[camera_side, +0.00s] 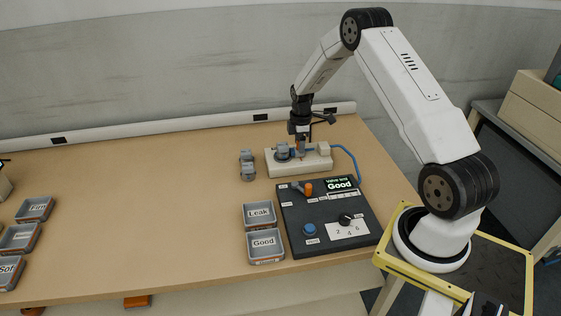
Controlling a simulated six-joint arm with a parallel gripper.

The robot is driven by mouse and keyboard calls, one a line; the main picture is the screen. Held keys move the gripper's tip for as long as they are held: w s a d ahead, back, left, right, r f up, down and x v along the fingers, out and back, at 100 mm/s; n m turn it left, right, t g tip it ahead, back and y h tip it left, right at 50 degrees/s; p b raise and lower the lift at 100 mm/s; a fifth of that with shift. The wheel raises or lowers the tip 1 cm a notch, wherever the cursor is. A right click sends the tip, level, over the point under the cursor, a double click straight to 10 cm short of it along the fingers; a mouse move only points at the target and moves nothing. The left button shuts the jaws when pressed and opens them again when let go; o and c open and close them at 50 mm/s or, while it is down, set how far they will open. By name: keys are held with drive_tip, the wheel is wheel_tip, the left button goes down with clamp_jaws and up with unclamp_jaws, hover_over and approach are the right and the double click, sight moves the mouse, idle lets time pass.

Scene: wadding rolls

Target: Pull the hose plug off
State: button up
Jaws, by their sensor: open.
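A cream test fixture (290,166) stands near the back of the table. A grey valve-like part (282,153) with some blue on it sits at the fixture's left. A pale block (324,149) stands at its right. A blue hose (352,160) curves from the block's side down to the black panel. My gripper (300,150) points down over the middle of the fixture, between the grey part and the block, and is open. The hose plug itself is too small and partly hidden behind my gripper; I cannot tell whether the fingers touch it.
Two grey parts (247,172) stand left of the fixture. The table's middle (140,210) is clear.

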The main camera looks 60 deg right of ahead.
clamp_jaws()
drive_tip(key=shift+s+d, duration=1.7)
drive_tip(key=shift+d, duration=0.05)
idle(0.5)
unclamp_jaws()
drive_tip(key=shift+r, duration=0.1)
